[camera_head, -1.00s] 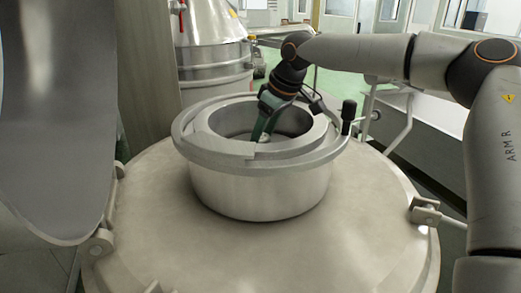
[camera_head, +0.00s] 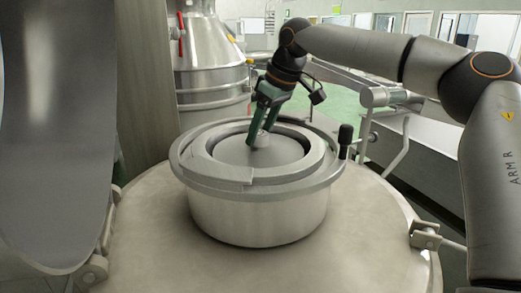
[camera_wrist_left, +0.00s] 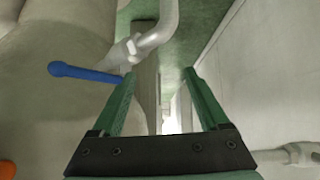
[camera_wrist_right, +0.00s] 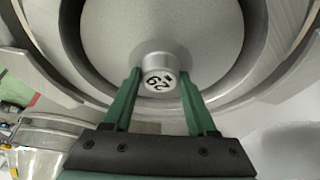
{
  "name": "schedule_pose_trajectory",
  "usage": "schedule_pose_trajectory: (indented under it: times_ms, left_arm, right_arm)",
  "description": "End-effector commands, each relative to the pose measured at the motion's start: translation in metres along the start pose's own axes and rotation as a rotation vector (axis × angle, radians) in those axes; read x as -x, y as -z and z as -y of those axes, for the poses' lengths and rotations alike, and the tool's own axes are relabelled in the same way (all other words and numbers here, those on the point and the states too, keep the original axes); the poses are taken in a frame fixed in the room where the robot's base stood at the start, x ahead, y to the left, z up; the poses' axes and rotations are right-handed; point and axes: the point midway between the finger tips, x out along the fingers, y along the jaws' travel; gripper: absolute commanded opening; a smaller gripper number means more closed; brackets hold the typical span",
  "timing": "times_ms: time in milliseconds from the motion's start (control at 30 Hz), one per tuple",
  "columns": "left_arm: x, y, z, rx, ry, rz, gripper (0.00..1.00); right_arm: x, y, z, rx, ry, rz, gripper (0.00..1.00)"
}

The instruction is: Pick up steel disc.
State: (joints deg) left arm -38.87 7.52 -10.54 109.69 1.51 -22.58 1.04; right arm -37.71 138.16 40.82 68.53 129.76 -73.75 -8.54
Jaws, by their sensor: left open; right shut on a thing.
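The steel disc (camera_head: 232,151) is a round grey plate with a short central knob (camera_head: 262,139). It sits near the rim height of the ring-shaped steel collar (camera_head: 255,215) on the vessel lid. My right gripper (camera_head: 257,134) reaches down from behind and is shut on the knob. In the right wrist view the knob (camera_wrist_right: 159,80), with dark marked digits on its end, is between the fingers, and the disc (camera_wrist_right: 120,30) spreads behind it. My left gripper (camera_wrist_left: 160,80) shows only in its own wrist view, open and empty.
The wide vessel lid (camera_head: 150,225) surrounds the collar. A black-knobbed handle (camera_head: 345,135) stands at the collar's right. A raised steel panel (camera_head: 55,120) blocks the left side. A blue-handled lever (camera_wrist_left: 85,73) and pipe are near my left gripper.

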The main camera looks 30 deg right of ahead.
Motion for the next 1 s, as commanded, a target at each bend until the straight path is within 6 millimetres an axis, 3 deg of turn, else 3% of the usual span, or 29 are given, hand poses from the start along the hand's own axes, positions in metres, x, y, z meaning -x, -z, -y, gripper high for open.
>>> schedule_pose_trajectory:
  times_ms: [100, 400, 1000]
  left_arm:
    - [0.001, 0.001, 0.000, 0.000, 0.000, 0.000, 0.78]
    - [0.001, 0.001, 0.000, 0.000, 0.000, 0.000, 0.78]
    - [0.001, 0.001, 0.000, 0.000, 0.000, 0.000, 0.78]
  right_arm:
    - [0.028, 0.013, 0.001, 0.001, -0.001, -0.007, 0.00]
    - [0.076, 0.033, 0.001, 0.001, 0.000, -0.005, 0.00]
    - [0.101, 0.043, 0.001, 0.003, 0.000, -0.003, 0.00]
